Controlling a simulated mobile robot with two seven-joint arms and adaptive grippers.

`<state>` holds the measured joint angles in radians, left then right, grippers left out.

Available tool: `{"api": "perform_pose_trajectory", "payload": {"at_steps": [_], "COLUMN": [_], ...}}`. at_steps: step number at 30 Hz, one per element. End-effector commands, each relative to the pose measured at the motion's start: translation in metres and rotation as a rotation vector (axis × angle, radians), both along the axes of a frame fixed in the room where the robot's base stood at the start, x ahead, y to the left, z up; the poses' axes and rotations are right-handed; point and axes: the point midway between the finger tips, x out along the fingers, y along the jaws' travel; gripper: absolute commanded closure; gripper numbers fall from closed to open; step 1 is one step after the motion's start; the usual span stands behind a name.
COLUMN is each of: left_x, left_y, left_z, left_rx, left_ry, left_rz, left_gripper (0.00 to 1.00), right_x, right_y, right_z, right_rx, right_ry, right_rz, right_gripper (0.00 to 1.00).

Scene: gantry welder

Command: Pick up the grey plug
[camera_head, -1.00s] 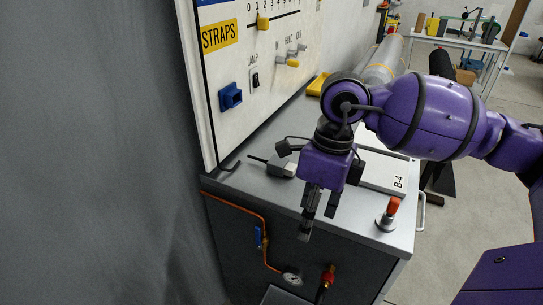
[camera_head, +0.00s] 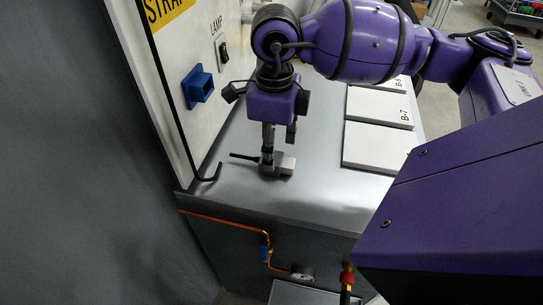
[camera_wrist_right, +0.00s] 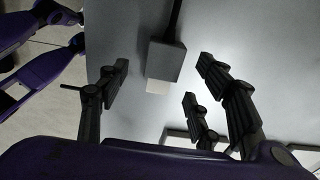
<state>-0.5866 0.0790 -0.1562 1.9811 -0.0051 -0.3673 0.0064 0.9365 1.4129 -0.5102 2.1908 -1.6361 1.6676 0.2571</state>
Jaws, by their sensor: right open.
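The grey plug (camera_head: 284,168) lies on the grey metal cabinet top (camera_head: 310,190), with its dark cable end pointing left toward the panel. My right gripper (camera_head: 279,149) is pointed down over the plug, and one finger hides part of it in the head view. In the right wrist view the plug (camera_wrist_right: 165,62) shows a grey body, a pale tip and a dark cable. There the open fingers of my right gripper (camera_wrist_right: 160,80) stand on either side of it, with visible gaps. My left gripper is not in view.
An upright panel with a blue socket (camera_head: 198,87) and a lamp switch (camera_head: 222,50) rises at the left. Pale plates (camera_head: 378,147) lie to the right. Copper pipe (camera_head: 222,220) runs along the cabinet front.

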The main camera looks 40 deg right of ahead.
Motion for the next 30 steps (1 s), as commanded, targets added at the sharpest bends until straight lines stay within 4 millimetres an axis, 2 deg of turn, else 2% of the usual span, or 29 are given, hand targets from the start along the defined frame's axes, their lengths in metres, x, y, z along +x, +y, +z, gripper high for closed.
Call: {"api": "perform_pose_trajectory", "payload": {"at_steps": [4, 9, 17, 28, 30], "left_x": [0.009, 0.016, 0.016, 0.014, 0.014], "left_y": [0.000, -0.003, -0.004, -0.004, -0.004], "left_z": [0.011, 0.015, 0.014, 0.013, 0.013], "left_rx": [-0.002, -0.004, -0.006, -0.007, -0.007], "left_ry": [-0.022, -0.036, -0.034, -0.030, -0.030], "left_rz": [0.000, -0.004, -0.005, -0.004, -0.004], "left_gripper": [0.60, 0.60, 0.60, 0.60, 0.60], "right_x": [0.002, 0.002, 0.003, 0.003, 0.003], "right_y": [-0.001, 0.000, -0.001, -0.001, -0.001], "right_z": [-0.021, -0.041, -0.045, -0.044, -0.044], "right_rx": [0.002, 0.002, 0.001, 0.001, 0.001], "right_ry": [0.001, 0.001, 0.000, 0.000, -0.001], "right_rz": [0.000, 0.000, 0.000, 0.000, 0.000], "right_gripper": [0.41, 0.41, 0.41, 0.88, 0.91]}}
